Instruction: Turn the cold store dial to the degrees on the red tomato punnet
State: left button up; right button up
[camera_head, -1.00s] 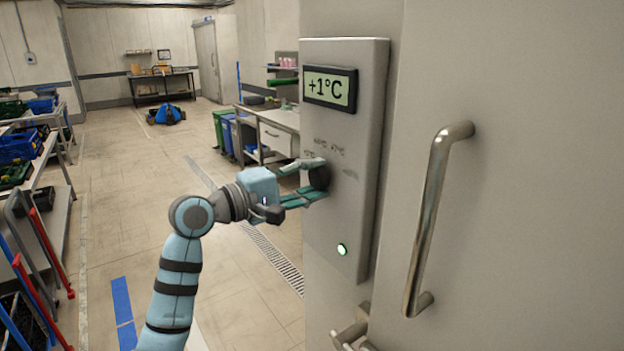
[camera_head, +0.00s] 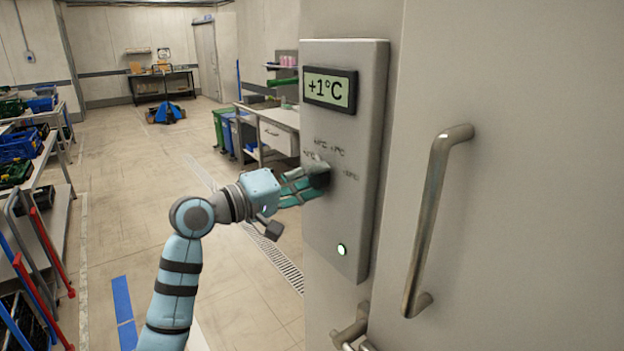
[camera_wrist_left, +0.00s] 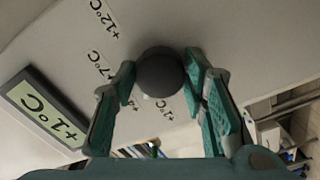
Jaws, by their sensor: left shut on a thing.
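The cold store dial is a dark round knob (camera_head: 321,180) on the grey control panel (camera_head: 350,215). My left gripper (camera_head: 309,182) is shut on the dial, its teal fingers on either side of it. In the left wrist view the dial (camera_wrist_left: 160,72) sits between the fingertips, with printed +12°C, +7°C and +1°C marks around it; another mark is partly hidden by a finger. The display (camera_head: 330,90) above reads +1°C. A green light (camera_head: 342,249) glows low on the panel. My right gripper and the tomato punnet are not in view.
A large door with a long metal handle (camera_head: 437,220) stands right of the panel. A metal latch (camera_head: 352,328) juts out below it. A workbench (camera_head: 272,130) and bins stand behind; crates on shelves (camera_head: 40,150) are at the left. The floor between is open.

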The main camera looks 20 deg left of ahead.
pick_arm(q)
jog(key=m+b, duration=0.1)
jog(key=m, duration=0.4)
jog(key=shift+f, duration=0.15)
jog(key=m+b, duration=0.1)
jog(key=m, duration=0.5)
jog(key=m+b, duration=0.2)
jog(key=m, duration=0.3)
jog(key=m+b, duration=0.2)
jog(key=m, duration=0.3)
jog(key=shift+m, duration=0.4)
jog(key=o, duration=1.2)
jog(key=shift+c, duration=0.2)
